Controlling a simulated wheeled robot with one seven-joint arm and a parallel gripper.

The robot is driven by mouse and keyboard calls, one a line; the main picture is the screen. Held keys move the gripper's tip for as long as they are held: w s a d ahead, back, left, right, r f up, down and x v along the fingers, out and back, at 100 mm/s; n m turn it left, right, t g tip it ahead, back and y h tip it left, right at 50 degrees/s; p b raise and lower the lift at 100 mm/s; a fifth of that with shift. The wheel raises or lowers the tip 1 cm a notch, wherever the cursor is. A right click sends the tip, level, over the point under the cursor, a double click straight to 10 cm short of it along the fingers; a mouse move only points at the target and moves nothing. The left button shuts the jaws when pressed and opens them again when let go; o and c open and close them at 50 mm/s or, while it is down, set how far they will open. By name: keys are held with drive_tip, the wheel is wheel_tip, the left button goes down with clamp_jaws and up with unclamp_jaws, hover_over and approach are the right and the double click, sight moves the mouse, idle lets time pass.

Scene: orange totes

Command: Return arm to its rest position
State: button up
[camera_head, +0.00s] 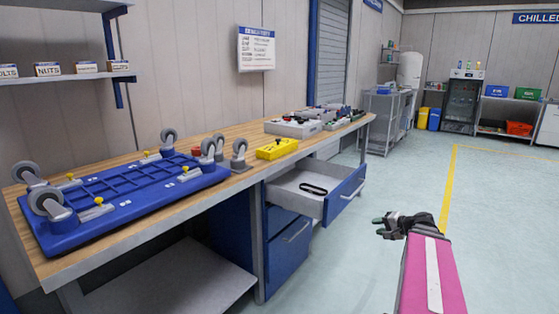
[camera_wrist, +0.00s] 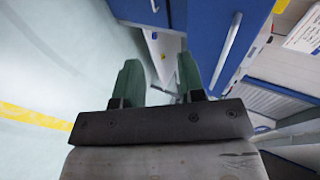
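My gripper (camera_head: 379,227) is at the end of my pink arm, at the lower right of the head view, to the right of the workbench and over the pale floor. In the wrist view its two green fingers (camera_wrist: 159,82) stand apart with an empty gap between them. Nothing is held. Blue drawer fronts show beyond the fingers in the wrist view.
The workbench (camera_head: 150,236) bears an upturned blue wheeled base (camera_head: 120,200), a yellow device (camera_head: 277,149) and grey trays. A drawer (camera_head: 343,195) stands open with a black loop (camera_head: 313,189) inside. Open floor lies right, crossed by a yellow line (camera_head: 448,190).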

drive_tip(key=s+a+f+n+g+h, duration=0.4)
drive_tip(key=s+a+f, duration=0.1)
drive_tip(key=a, duration=0.5)
drive_tip(key=s+a+f+n+g+h, duration=0.4)
drive_tip(key=s+a+f+g, duration=0.1)
drive_tip(key=a+f, duration=0.3)
drive_tip(key=shift+s+a+f, duration=0.15)
drive_tip(key=shift+a+f, duration=0.15)
drive_tip(key=shift+a, duration=0.6)
